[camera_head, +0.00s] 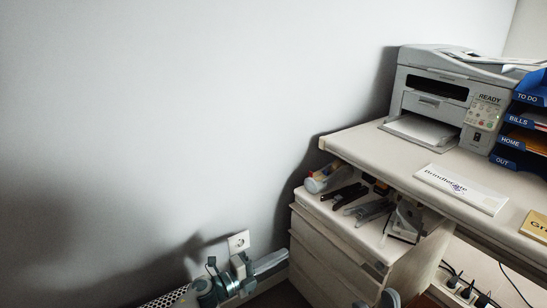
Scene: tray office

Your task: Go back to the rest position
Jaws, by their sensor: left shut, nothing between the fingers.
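My left gripper (238,270) is low in the picture, in front of the wall and left of the drawer cabinet. Its teal and grey arm comes in from the bottom edge. It is shut and empty, apart from the cabinet and the desk things. My right gripper does not show. A small grey rounded part at the bottom edge, in front of the cabinet, may be part of my right arm.
The desk (380,143) carries a printer (430,103), a blue letter tray (508,143) and a white envelope (462,189). Stationery lies on the drawer cabinet (330,248) below. A wall socket (239,242) is just above my left gripper. Plugs and cables show at bottom right.

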